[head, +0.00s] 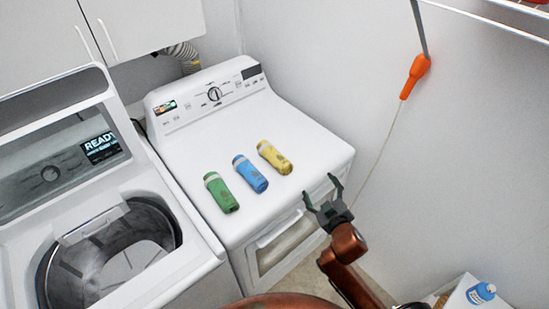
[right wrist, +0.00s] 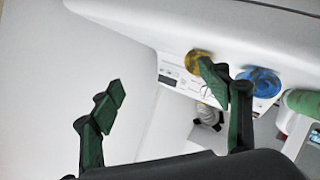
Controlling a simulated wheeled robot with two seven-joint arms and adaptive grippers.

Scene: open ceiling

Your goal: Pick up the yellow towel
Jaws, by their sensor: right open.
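Three rolled towels lie side by side on the white dryer top (head: 197,143). The yellow towel (head: 274,158) is the rightmost, the blue towel (head: 250,174) is in the middle, and the green towel (head: 221,192) is at the left. My right gripper (head: 322,192) is open and empty near the dryer's front right edge, apart from the yellow towel. In the right wrist view, the yellow towel (right wrist: 197,60) shows beyond one finger of the right gripper (right wrist: 165,88), partly covered by it. My left gripper is not in view.
An open top-loading washer (head: 110,240) stands left of the dryer. White cabinets (head: 140,22) hang above. A wall is at the right, with an orange-handled cord (head: 415,75) hanging in front. A blue bottle (head: 481,293) stands on a low white surface at the lower right.

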